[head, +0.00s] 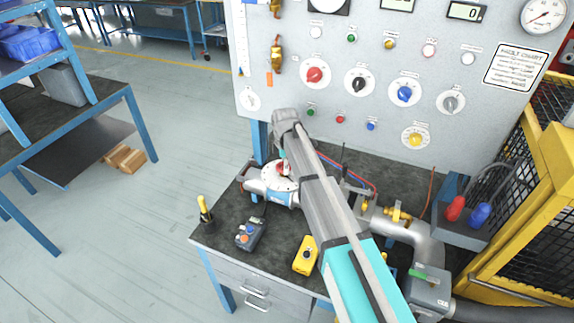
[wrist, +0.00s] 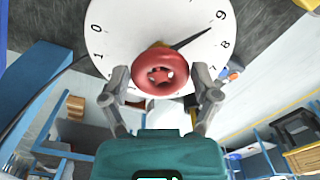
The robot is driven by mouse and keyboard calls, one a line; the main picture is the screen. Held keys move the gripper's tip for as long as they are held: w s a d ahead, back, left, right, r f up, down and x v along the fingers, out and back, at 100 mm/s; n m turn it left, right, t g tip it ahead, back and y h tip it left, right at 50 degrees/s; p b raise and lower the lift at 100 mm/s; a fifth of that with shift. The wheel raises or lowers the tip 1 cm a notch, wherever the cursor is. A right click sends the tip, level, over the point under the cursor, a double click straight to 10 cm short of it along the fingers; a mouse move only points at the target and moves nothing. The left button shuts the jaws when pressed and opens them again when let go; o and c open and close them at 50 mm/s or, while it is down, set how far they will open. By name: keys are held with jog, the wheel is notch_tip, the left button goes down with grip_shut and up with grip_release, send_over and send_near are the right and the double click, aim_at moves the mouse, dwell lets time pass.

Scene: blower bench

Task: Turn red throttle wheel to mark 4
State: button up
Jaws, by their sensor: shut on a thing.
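The red throttle wheel (wrist: 160,72) sits in front of a round white dial (wrist: 125,45) in the wrist view. My gripper (wrist: 160,77) has one finger on each side of the wheel and is shut on it. A thin black pointer (wrist: 190,40) reaches up and right, its tip between the figures that look like 9 and 8. A 0 stands at the dial's left. The mark 4 cannot be made out. In the head view the wheel (head: 283,167) and dial (head: 268,178) are on the bench, partly covered by my arm; my fingers are mostly hidden there.
A panel (head: 380,80) of knobs and gauges rises behind the bench (head: 225,240). A grey handheld box (head: 250,233) and a yellow device (head: 306,255) lie in front of the dial. Silver piping (head: 405,228) is at right, beside a yellow cage (head: 520,200).

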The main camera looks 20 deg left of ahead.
jog(key=shift+s+a, duration=0.15)
jog(key=shift+a, duration=0.05)
jog(key=shift+a+m, duration=0.1)
jog(key=shift+m, duration=0.4)
jog(key=shift+m, duration=0.3)
jog(key=m, duration=0.4)
jog(key=shift+a+m, duration=0.1)
jog(key=shift+m, duration=0.3)
jog(key=m, duration=0.3)
jog(key=shift+m, duration=0.4)
jog(key=m, duration=0.3)
jog(key=shift+m, duration=0.3)
jog(key=m, duration=1.3)
